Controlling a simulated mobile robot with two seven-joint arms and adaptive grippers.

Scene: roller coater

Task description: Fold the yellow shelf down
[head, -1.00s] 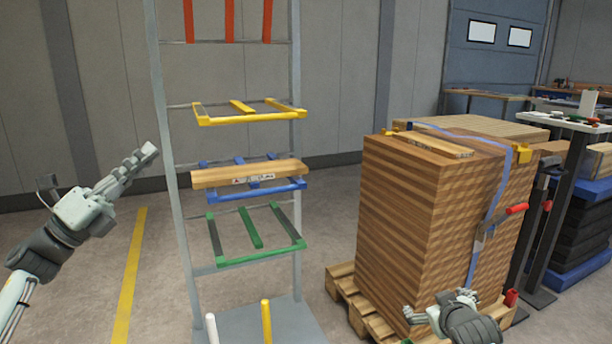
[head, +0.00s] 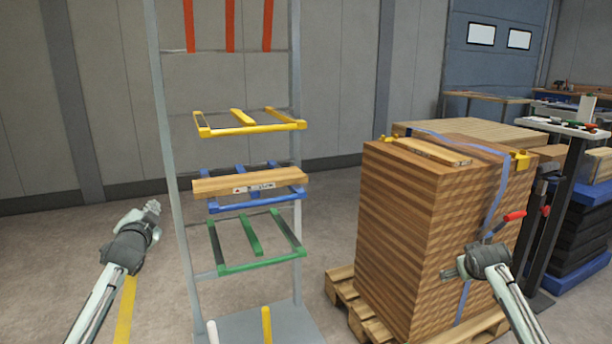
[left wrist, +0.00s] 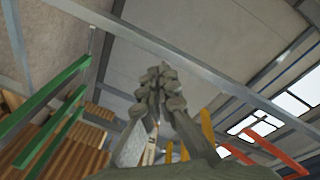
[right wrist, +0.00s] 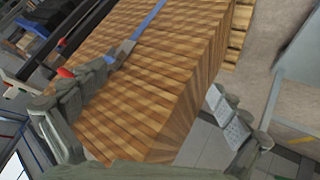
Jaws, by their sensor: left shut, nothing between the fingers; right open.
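The yellow shelf (head: 252,129) is a frame of bars sticking out roughly level from the grey rack, above the blue shelf. Nothing lies on it. Yellow bars (left wrist: 207,128) also show in the left wrist view, right of the fingers. My left gripper (head: 152,207) is shut and empty, left of the rack and below the yellow shelf, apart from it. Its closed fingers (left wrist: 160,88) fill the middle of the left wrist view. My right gripper (head: 452,270) is open in front of the wooden stack, far right of the shelf; its spread fingers (right wrist: 148,112) show in the right wrist view.
The blue shelf (head: 255,204) carries a wooden plank (head: 225,186); the green shelf (head: 250,265) is empty below. Red bars (head: 230,25) stand upright above. The strapped wooden stack (head: 400,230) on a pallet (head: 345,295) fills the right. Floor left of the rack is clear.

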